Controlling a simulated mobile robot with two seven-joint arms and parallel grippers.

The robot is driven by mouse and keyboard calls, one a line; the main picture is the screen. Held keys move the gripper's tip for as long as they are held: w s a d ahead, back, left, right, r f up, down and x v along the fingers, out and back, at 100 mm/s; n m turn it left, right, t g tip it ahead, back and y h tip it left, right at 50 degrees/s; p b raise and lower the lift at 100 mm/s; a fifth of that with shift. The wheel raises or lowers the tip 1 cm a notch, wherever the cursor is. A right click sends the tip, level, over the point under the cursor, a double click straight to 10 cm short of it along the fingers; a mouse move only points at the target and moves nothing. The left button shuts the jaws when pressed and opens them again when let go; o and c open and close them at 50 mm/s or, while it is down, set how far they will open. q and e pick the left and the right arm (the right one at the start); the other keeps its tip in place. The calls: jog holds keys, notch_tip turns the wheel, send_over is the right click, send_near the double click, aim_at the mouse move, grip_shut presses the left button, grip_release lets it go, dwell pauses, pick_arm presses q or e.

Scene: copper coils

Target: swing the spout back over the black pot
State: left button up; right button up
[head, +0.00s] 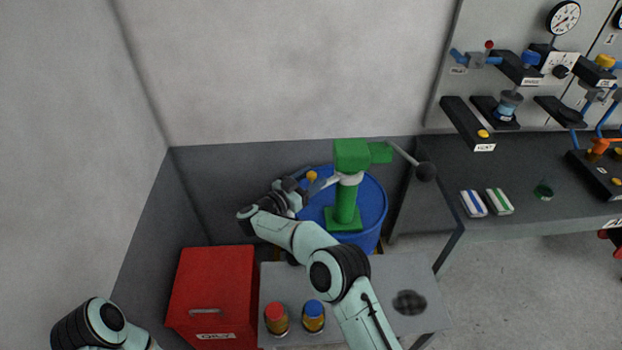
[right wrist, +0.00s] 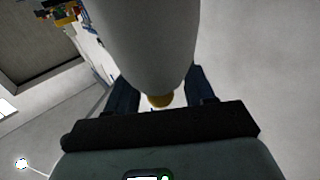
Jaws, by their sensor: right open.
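A green hand pump (head: 346,200) stands on a blue drum (head: 372,215) in the head view. Its pale spout (head: 350,179) points left, with a yellow piece (head: 311,176) near its end. My right gripper (head: 308,186) is at the spout's end, over the drum's left side. In the right wrist view the pale spout (right wrist: 145,40) lies between the two dark fingers of my open right gripper (right wrist: 162,88), with the yellow piece (right wrist: 160,100) behind it. I cannot make out a black pot for certain; a flat-looking dark round patch (head: 410,302) shows on the grey bench. My left gripper is out of view.
A pump lever with a black ball (head: 426,172) sticks out right. A red box (head: 213,292) and two jars, red-capped (head: 276,318) and blue-capped (head: 313,316), are in front. A dark table (head: 530,170) stands right. Walls close in behind and left of the drum.

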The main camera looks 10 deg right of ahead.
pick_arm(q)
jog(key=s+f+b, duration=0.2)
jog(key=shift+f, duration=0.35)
pick_arm(e)
jog(key=v, duration=1.3)
jog(key=shift+a, duration=0.15)
